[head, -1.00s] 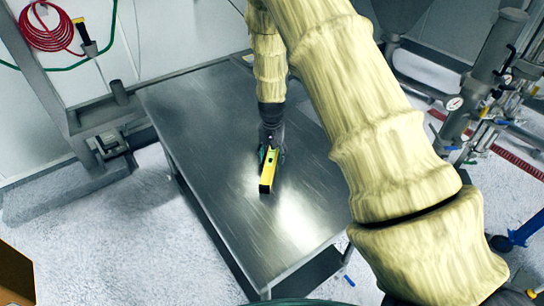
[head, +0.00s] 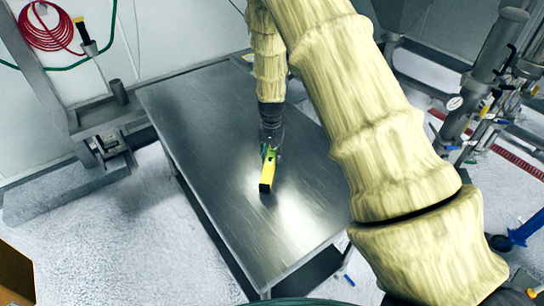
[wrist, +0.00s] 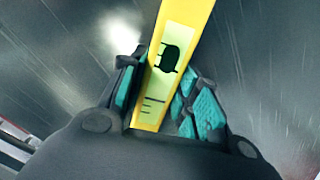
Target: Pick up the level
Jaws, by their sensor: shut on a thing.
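The level is a yellow bar with a dark end face (head: 268,176). It is over the middle of the metal table (head: 215,200), and I cannot tell for sure whether it is clear of the surface. My gripper (head: 270,152) is around the level's far part. In the wrist view, the level (wrist: 184,30) runs up between the green-padded fingers of my gripper (wrist: 165,95), which are shut on it. A pale window with a dark bubble mark shows on its face. The level's near end is partly hidden by the gripper body.
The table top is otherwise bare. Pipes and valves (head: 480,100) stand at the right. A grey metal frame (head: 75,130) stands left of the table, with a coiled red hose (head: 45,28) on the wall behind. A brown box (head: 15,275) is at lower left.

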